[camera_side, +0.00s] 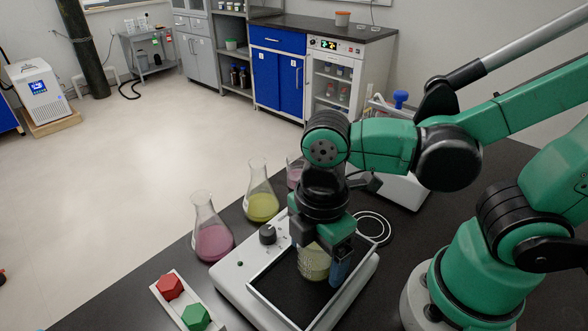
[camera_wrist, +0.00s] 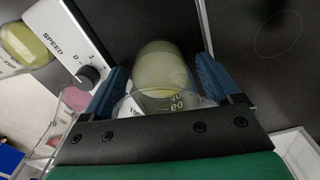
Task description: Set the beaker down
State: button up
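The beaker (camera_side: 314,264) is clear glass with pale yellow-green liquid. My gripper (camera_side: 326,258) points down around its upper part, with blue finger pads. In the wrist view the beaker (camera_wrist: 162,78) sits between the two blue fingers (camera_wrist: 160,88), which appear to press on both its sides. The beaker is upright, over or on the black plate (camera_side: 272,285) of a white shaker with a SPEED knob (camera_side: 267,234). I cannot tell whether its base touches the plate. The gripper hides the beaker's rim in the side view.
Flasks with pink liquid (camera_side: 213,240) and yellow liquid (camera_side: 262,204) stand left of and behind the shaker. A beaker of pink liquid (camera_side: 295,175) stands further back. A white holder with red (camera_side: 170,287) and green (camera_side: 196,317) hexagonal pieces lies at front left.

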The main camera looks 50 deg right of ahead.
jog(key=shift+o, duration=0.2)
jog(key=shift+r, duration=0.15)
notch_tip(320, 180, up, 12)
jog(key=shift+f, duration=0.15)
jog(key=w+d+f+m+t, duration=0.6)
jog(key=w+d+m+t, duration=0.1)
jog(key=m, duration=0.8)
jog(key=w+d, duration=0.1)
jog(key=d, duration=0.1)
jog(key=shift+d+m, duration=0.3)
jog(key=shift+m, duration=0.1)
jog(key=shift+w, duration=0.1)
